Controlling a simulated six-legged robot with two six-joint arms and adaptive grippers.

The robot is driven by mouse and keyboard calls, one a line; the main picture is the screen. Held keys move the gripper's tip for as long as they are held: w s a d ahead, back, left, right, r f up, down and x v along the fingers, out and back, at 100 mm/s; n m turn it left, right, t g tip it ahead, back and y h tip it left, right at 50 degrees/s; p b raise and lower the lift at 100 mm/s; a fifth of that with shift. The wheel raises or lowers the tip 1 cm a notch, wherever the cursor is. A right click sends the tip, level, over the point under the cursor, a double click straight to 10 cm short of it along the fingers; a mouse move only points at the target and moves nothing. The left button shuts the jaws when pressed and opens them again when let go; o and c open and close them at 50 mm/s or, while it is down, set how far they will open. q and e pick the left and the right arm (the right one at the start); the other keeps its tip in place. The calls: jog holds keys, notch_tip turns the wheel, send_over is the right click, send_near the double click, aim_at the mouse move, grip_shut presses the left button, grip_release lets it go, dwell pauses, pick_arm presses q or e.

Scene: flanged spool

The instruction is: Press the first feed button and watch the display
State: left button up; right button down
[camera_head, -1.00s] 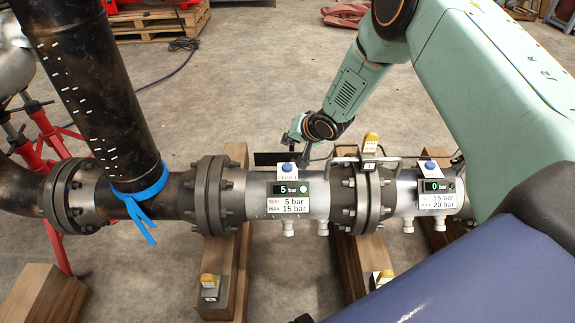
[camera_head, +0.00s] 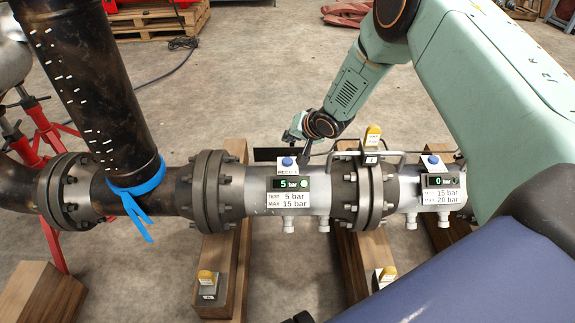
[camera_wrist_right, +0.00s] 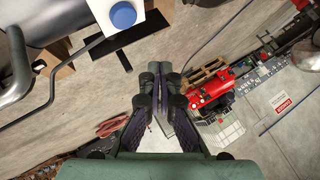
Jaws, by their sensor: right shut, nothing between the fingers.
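The first feed button (camera_head: 288,161) is a blue dome on top of the left display unit on the grey spool (camera_head: 256,182). Its display (camera_head: 289,183) reads 5 bar, with a green light at its right. The label below says test 5 bar, max 15 bar. A second blue button (camera_head: 433,160) tops the right display (camera_head: 440,181), which reads 0 bar. My right gripper (camera_head: 304,160) is shut and empty, its tips just right of and behind the first button. In the right wrist view a blue button (camera_wrist_right: 123,14) shows above left of the shut fingers (camera_wrist_right: 160,72), apart from them. My left gripper is out of view.
Bent metal handles (camera_head: 392,156) and a yellow-topped block (camera_head: 373,136) stand by the middle flange. A black pipe (camera_head: 90,95) with blue tape rises at left. Wooden beams (camera_head: 222,270) lie under the spool.

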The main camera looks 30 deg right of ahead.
jog(key=b, duration=0.3)
send_over(290, 162)
notch_tip(290, 162, down, 4)
jog(key=shift+f, duration=0.15)
jog(key=shift+w+f+b, duration=0.1)
jog(key=shift+f+b, duration=0.25)
jog(key=shift+f, duration=0.25)
jog(key=shift+f, duration=0.1)
dwell(0.6)
jog(key=shift+f, duration=0.3)
jog(key=shift+f+b, duration=0.55)
dwell(0.7)
jog(key=shift+r, duration=0.15)
jog(key=shift+r+p, duration=0.85)
